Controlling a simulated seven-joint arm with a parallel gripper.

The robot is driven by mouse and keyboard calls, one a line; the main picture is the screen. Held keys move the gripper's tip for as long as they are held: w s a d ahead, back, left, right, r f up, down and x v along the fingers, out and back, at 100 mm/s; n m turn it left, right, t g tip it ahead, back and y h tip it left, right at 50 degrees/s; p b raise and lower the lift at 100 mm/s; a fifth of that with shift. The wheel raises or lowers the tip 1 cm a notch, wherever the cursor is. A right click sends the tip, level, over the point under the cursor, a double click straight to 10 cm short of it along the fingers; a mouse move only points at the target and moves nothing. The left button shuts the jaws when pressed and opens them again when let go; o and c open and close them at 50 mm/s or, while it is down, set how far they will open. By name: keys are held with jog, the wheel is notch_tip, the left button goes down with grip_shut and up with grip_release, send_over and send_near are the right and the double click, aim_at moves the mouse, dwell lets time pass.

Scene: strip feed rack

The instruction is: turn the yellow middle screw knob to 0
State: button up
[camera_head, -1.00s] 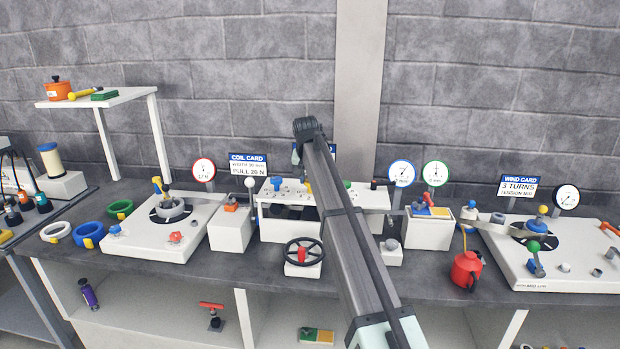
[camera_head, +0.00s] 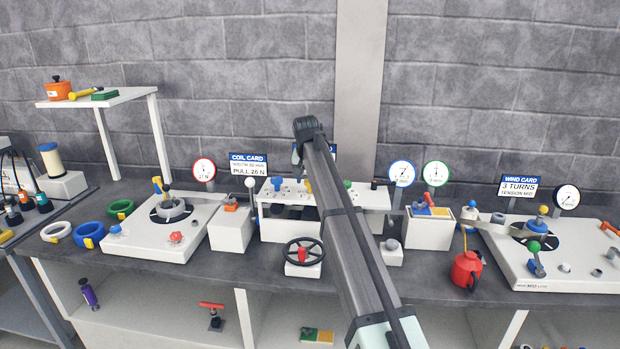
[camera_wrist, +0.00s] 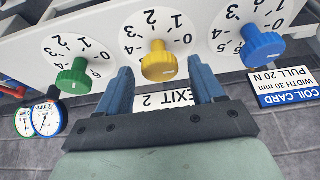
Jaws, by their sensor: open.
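The yellow middle knob (camera_wrist: 160,62) sits on its white dial (camera_wrist: 143,24) on the rack's front panel. The dial's numbers look turned over in the wrist view. A short white mark shows on the knob's face, toward its lower edge; I cannot tell which number it points at. My gripper (camera_wrist: 161,68) is open, with one blue finger on each side of the yellow knob; I cannot tell whether either touches it. In the head view the yellow knob (camera_head: 308,186) shows just left of my arm, and my gripper is hidden.
A green knob (camera_wrist: 74,78) and a blue knob (camera_wrist: 262,46) flank the yellow one, close outside my fingers. The coil card (camera_wrist: 285,86) and a blue-rimmed gauge (camera_wrist: 47,118) are nearby. A black handwheel (camera_head: 303,252) stands in front of the rack (camera_head: 270,197).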

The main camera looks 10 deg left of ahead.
jog(key=v, duration=1.3)
jog(key=shift+s+r, duration=0.15)
jog(key=shift+r, duration=0.15)
